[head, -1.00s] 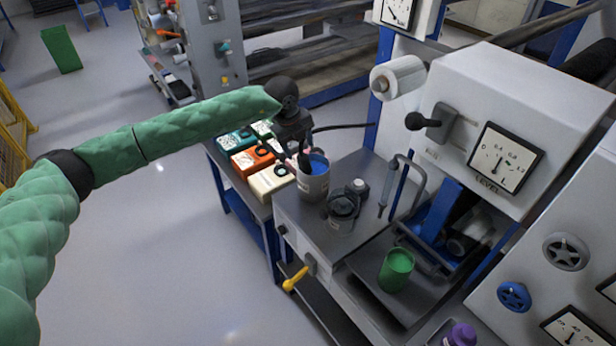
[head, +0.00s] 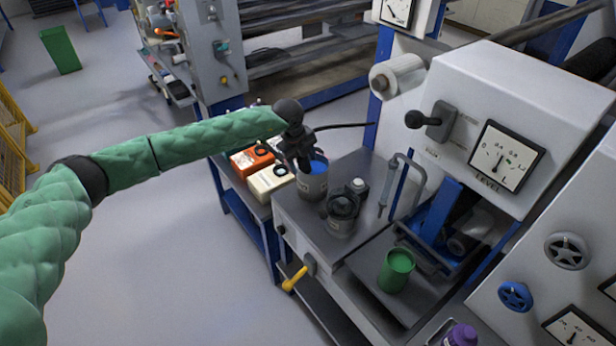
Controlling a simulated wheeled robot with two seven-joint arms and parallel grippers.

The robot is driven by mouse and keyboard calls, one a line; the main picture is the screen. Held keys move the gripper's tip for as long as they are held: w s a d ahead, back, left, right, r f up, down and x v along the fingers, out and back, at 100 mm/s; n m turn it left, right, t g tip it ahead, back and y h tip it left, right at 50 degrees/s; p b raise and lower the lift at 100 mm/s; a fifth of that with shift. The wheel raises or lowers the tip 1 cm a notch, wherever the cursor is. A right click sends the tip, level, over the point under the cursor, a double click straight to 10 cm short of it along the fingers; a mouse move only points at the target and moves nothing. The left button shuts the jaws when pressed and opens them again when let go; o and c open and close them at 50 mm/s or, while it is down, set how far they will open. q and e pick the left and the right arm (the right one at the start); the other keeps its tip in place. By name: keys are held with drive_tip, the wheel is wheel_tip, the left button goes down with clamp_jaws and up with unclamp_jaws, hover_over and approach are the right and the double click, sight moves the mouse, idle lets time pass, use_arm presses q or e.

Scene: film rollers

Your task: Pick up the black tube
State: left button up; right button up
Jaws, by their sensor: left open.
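My left gripper (head: 304,164) is black and points down at the rim of a grey cup (head: 313,184) with blue inside, on the grey bench. It is open; its fingers hide part of the cup's mouth, and I cannot tell whether they touch it. No black tube stands out clearly. A dark, round container with a black top (head: 342,212) stands just right of the cup, apart from the gripper. A thin black bar or hose (head: 346,126) runs right from behind the gripper. My right gripper is out of view.
Orange (head: 252,160) and cream (head: 268,181) boxes lie on a lower table left of the bench. A green cup (head: 396,271) stands at the bench's front right. A bent pipe (head: 398,178) rises behind. A yellow handle (head: 294,279) juts from the front.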

use_arm(q)
drive_tip(key=c, duration=1)
drive_tip(key=shift+r, duration=0.5)
drive_tip(key=v, duration=0.2)
drive_tip(key=d+v, duration=0.1)
drive_tip(key=v, duration=0.1)
drive_tip(key=w+p+v, duration=0.1)
drive_tip(key=v, duration=0.2)
drive_tip(key=shift+d+r, duration=0.15)
drive_tip(key=shift+d, duration=0.05)
drive_tip(key=shift+d+v, duration=0.1)
drive_tip(key=shift+v, duration=0.5)
drive_tip(key=shift+d+v, duration=0.15)
drive_tip(key=shift+v, duration=0.45)
drive_tip(key=w+d+p+v, duration=0.1)
drive_tip(key=w+d+v, duration=0.1)
drive_tip(key=v, duration=1.2)
drive_tip(key=shift+d+r, duration=0.35)
drive_tip(key=shift+r, duration=0.15)
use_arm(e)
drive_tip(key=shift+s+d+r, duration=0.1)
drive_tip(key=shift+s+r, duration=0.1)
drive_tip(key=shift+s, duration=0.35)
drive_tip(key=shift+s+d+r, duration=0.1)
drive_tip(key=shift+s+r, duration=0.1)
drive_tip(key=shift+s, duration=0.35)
use_arm(q)
drive_tip(key=shift+w, duration=0.15)
